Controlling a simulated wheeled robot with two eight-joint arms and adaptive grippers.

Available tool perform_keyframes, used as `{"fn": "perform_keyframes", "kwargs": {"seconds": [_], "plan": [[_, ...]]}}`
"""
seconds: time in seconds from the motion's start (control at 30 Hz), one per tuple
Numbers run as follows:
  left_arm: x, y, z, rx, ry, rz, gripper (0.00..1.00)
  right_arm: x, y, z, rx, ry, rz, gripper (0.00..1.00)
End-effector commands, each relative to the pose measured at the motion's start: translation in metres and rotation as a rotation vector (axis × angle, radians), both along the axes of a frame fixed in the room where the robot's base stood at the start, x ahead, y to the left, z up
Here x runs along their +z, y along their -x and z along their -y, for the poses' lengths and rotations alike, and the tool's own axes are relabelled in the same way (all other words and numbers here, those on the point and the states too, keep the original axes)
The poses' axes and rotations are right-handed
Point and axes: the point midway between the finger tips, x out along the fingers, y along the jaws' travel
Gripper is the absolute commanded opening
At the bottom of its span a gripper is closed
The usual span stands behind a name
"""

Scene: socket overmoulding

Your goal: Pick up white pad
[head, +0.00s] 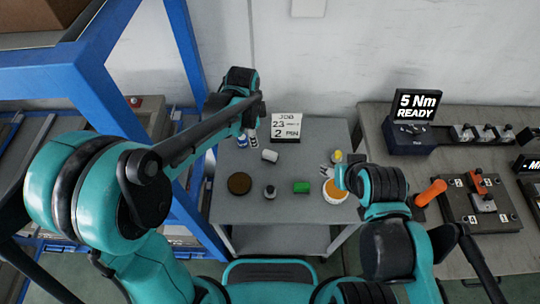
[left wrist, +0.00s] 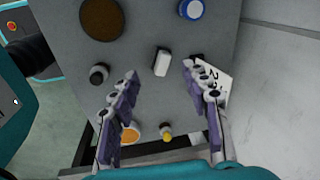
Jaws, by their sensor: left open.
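The white pad (head: 270,155) lies on the grey table, left of its middle in the head view. It also shows in the left wrist view (left wrist: 161,62) as a small white block with a dark side. My left gripper (left wrist: 159,72) is open and empty, its two fingers spread on either side of the pad in that picture, apparently above it and apart. In the head view my left gripper (head: 253,112) is mostly hidden by its arm at the back left of the table. My right gripper (head: 329,171) is over the right side, near an orange-topped disc; its opening is unclear.
A blue frame (head: 185,45) rises at left. A second bench (head: 455,160) stands right.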

Motion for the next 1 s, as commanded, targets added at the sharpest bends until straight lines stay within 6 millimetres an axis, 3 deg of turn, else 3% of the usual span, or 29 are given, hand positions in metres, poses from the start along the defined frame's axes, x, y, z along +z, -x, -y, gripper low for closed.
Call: {"fn": "perform_keyframes", "kwargs": {"seconds": [0.2,0.4,0.87,1.0], "plan": [[-0.051,-0.025,0.038,-0.316,-0.054,-0.088,0.47,0.004,0.000,0.000,0.000,0.000,0.000,0.54],[-0.080,-0.031,0.054,-0.478,-0.074,-0.133,0.47,0.006,0.000,0.000,0.000,0.000,0.000,0.54],[-0.126,-0.030,0.055,-0.507,-0.078,-0.141,0.47,-0.010,0.000,0.000,0.000,0.000,0.000,0.54],[-0.149,-0.028,0.052,-0.506,-0.077,-0.141,0.47,-0.022,0.000,0.000,0.000,0.000,0.000,0.54]]}}
